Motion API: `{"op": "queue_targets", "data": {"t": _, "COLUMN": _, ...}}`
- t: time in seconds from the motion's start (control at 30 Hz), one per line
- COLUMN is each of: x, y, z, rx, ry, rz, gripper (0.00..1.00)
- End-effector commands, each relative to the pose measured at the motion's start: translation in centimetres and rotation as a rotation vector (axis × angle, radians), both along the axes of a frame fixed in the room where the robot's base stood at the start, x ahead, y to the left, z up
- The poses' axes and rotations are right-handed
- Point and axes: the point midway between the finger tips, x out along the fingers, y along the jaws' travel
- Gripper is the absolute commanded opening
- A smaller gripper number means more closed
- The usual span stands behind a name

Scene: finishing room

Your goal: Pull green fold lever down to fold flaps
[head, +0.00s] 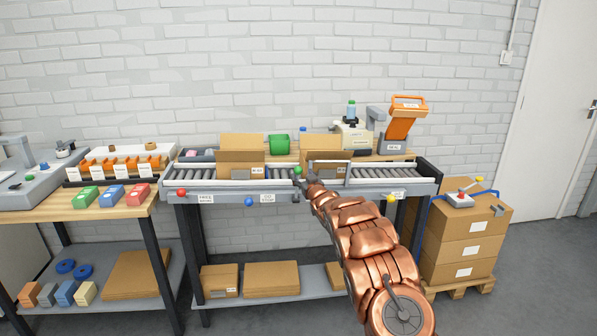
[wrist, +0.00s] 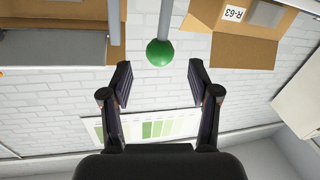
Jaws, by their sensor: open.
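The green fold lever's ball knob (head: 298,170) stands at the front of the conveyor, between two open boxes. In the wrist view the green knob (wrist: 160,52) is on a grey rod, just beyond and between the fingertips. My gripper (wrist: 160,78) is open and empty; the knob is not between its pads. In the head view my copper arm reaches to the conveyor and mostly hides the gripper. An open carton (head: 240,156) with raised flaps sits on the rollers to the left. A second open carton (head: 318,146) sits partly behind my arm; its label shows in the wrist view.
The conveyor (head: 222,187) has a red knob (head: 181,192), a blue knob (head: 248,202) and a yellow knob (head: 390,198) along its front. A grey frame (head: 347,172) stands over the rollers right of my gripper. Stacked boxes (head: 465,240) stand on a pallet at right.

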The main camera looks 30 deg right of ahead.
Motion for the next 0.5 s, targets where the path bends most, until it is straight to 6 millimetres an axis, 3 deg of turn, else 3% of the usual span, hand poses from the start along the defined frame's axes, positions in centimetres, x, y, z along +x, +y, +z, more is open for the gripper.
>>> {"op": "queue_targets", "data": {"t": 0.5, "x": 3.1, "y": -0.6, "z": 0.0, "rx": 0.003, "ry": 0.000, "rz": 0.000, "gripper": 0.61}}
